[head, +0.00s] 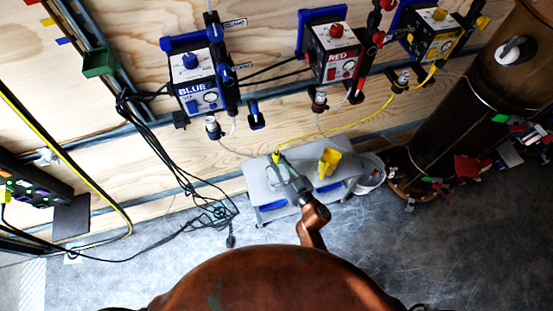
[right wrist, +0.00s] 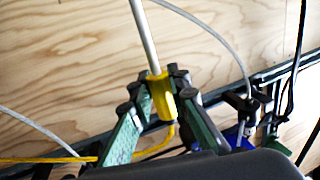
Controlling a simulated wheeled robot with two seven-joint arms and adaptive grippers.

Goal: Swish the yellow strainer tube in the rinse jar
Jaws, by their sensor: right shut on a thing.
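In the head view my right gripper (head: 279,160) is over the back left part of a small white table. It is shut on a yellow piece (head: 276,156), which looks like the strainer tube. The right wrist view shows this yellow tube (right wrist: 162,98) between the green fingers of my right gripper (right wrist: 160,92), with a thin white rod or tube running up from it. A yellow line meets it from below. I cannot make out a clear rinse jar; a yellow container (head: 328,162) stands on the table to the right of the gripper. My left gripper is not in view.
The white table (head: 258,182) stands against the plywood wall, with a white bucket (head: 372,176) at its right. Blue (head: 195,85), red (head: 335,55) and yellow (head: 432,38) pump units hang above. Cables (head: 160,150) run down at the left.

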